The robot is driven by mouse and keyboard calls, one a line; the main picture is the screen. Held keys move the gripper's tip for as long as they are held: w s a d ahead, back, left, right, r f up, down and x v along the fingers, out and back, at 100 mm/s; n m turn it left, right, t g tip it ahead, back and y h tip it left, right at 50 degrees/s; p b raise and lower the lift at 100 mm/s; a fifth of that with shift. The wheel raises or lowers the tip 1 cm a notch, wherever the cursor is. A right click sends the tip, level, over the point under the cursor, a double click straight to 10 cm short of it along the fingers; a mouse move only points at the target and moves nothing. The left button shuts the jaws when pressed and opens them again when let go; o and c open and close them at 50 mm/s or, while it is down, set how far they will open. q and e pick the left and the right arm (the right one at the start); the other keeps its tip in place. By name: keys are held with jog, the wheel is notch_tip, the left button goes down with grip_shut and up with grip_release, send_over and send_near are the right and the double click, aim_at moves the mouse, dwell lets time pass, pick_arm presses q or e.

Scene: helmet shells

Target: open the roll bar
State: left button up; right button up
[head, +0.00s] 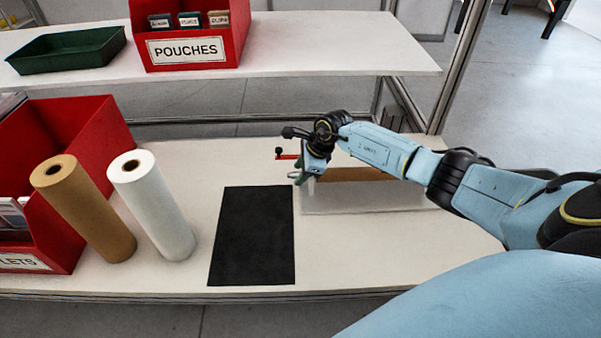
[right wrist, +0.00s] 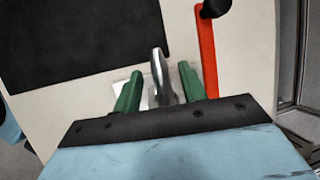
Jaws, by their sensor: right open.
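The roll holder (head: 370,199) is a white base with a brown roll (head: 350,174) on it, at the right of the table in the head view, partly hidden by my right arm. A red bar (head: 288,157) with a dark knob sticks out at its left end. The red bar also shows in the right wrist view (right wrist: 206,62). My right gripper (head: 299,178) is at this left end, pointing down. Its green fingers (right wrist: 158,82) are open on either side of a grey metal piece (right wrist: 160,72). I cannot tell whether they touch it. My left gripper is out of view.
A black mat (head: 253,235) lies left of the roll holder. Brown (head: 84,208) and white (head: 152,205) upright rolls stand further left, beside a red bin (head: 60,225). A shelf (head: 330,45) behind holds a green tray (head: 68,50) and a red pouches bin (head: 190,50).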

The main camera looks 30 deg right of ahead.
jog(key=shift+c, duration=0.2)
grip_shut()
dwell(0.3)
